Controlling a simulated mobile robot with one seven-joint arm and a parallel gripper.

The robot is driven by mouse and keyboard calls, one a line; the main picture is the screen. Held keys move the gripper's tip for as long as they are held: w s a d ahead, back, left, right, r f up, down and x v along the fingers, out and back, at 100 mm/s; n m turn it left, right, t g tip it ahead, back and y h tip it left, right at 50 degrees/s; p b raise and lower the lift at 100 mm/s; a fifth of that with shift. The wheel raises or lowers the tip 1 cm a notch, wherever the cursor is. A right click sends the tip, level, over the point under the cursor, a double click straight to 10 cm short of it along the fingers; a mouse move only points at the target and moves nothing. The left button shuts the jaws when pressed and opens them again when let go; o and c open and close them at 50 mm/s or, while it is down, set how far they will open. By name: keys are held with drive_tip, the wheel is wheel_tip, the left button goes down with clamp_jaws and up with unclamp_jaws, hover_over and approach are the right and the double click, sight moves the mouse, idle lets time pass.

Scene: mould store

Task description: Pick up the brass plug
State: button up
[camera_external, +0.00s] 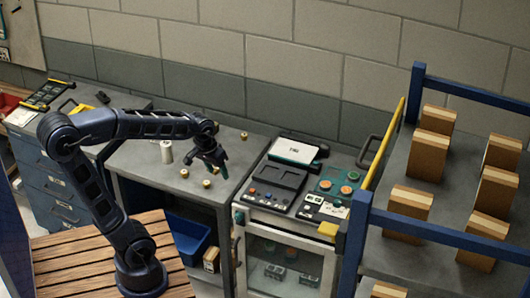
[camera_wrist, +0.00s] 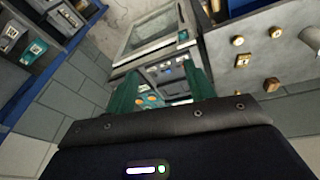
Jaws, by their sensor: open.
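Several small brass-coloured pieces lie apart on the grey worktop. In the external view one piece (camera_external: 184,173) is left of my gripper, another (camera_external: 207,183) is just below it in the picture, and a third (camera_external: 244,135) is farther back. In the wrist view they appear at the right, including a round piece (camera_wrist: 238,41) and a squarer piece (camera_wrist: 271,84). I cannot tell for sure which is the brass plug. My gripper (camera_external: 220,165) is open and empty above the worktop. Its green fingers (camera_wrist: 162,92) stand wide apart in the wrist view, with no piece between them.
A pale metal cylinder (camera_external: 166,152) stands on the worktop, left of my gripper. An oven-like cabinet (camera_external: 288,240) with a control panel is to the right. A blue-framed rack (camera_external: 440,235) holds several boxes farther right. A blue bin (camera_external: 187,240) sits below the worktop.

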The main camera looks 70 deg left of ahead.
drive_tip(key=w+a+f+n+g, duration=0.1)
drive_tip(key=w+a+f+n, duration=0.2)
drive_tip(key=a, duration=0.4)
drive_tip(key=w+a+f+n, duration=0.2)
drive_tip(key=a+f+n, duration=0.1)
drive_tip(key=a+f, duration=0.3)
drive_tip(key=n+g, duration=0.2)
drive_tip(key=n, duration=0.3)
hover_over(206, 183)
wheel_tip(206, 183, down, 10)
drive_tip(key=f, duration=0.1)
drive_tip(key=shift+w+a+f, duration=0.1)
drive_tip(key=shift+f, duration=4.8)
drive_tip(key=c, duration=1.1)
